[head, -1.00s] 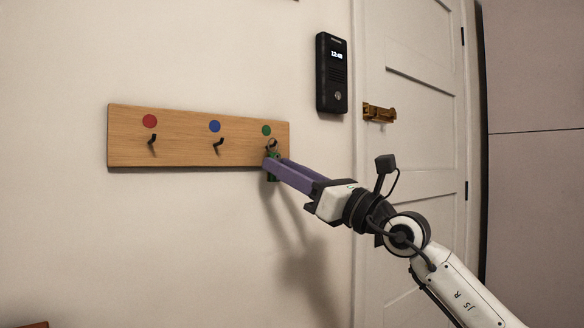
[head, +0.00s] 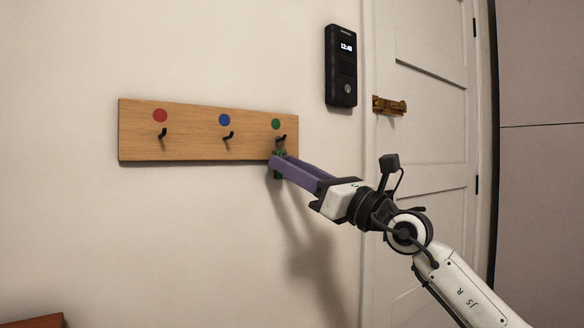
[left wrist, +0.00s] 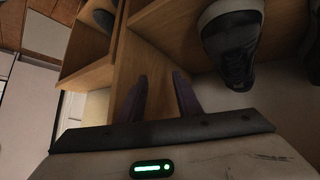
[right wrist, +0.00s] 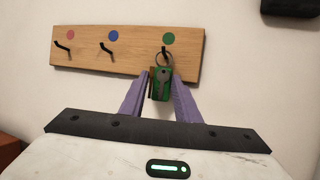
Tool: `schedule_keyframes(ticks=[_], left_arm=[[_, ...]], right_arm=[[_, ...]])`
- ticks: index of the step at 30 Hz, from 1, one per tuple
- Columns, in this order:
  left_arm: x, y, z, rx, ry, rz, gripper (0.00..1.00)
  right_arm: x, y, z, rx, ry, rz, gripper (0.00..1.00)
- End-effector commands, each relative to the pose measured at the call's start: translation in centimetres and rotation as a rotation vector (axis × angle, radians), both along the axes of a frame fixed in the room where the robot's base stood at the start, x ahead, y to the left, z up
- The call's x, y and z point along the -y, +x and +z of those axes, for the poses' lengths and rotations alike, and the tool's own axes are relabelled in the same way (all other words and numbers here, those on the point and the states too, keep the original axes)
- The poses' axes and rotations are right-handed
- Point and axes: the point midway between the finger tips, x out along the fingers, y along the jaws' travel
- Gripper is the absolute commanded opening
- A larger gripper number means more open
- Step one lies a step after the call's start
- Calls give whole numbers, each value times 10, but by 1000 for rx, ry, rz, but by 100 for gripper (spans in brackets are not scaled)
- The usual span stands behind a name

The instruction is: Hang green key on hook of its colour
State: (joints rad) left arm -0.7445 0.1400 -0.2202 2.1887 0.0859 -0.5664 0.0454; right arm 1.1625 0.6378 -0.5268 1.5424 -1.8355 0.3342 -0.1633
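The green key (right wrist: 161,84) has a green tag and a metal ring. It hangs upright between the fingers of my right gripper (right wrist: 162,74), which looks shut on it. The green-dot hook (head: 282,138) is at the right end of the wooden board (head: 195,148). In the right wrist view the ring overlaps the tip of this hook (right wrist: 164,50); I cannot tell whether it is around it. In the head view the purple fingers hide most of the key, just below the hook. My left gripper (left wrist: 160,88) is open and empty, and out of the head view.
The red-dot hook (head: 163,133) and blue-dot hook (head: 228,136) are bare. A black intercom (head: 341,66) and a door with a brass latch (head: 389,105) are to the right. A wooden shelf (left wrist: 155,50) with dark shoes (left wrist: 232,40) is close to my left gripper.

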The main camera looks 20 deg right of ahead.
Motion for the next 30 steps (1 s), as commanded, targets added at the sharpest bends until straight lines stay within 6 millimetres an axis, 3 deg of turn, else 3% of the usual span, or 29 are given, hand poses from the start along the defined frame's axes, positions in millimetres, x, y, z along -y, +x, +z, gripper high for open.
schedule_keyframes(ticks=[1,4,14,30], left_arm=[[0,0,0,0,0,0,31],[0,0,0,-1,0,0,31],[0,0,0,-1,-1,0,31],[2,-2,-6,-16,0,-7,31]], right_arm=[[0,0,-1,-1,-1,0,36],[0,0,0,-1,-1,0,51],[2,-2,-2,-2,-1,0,51],[50,-69,-38,-4,-2,-2,51]])
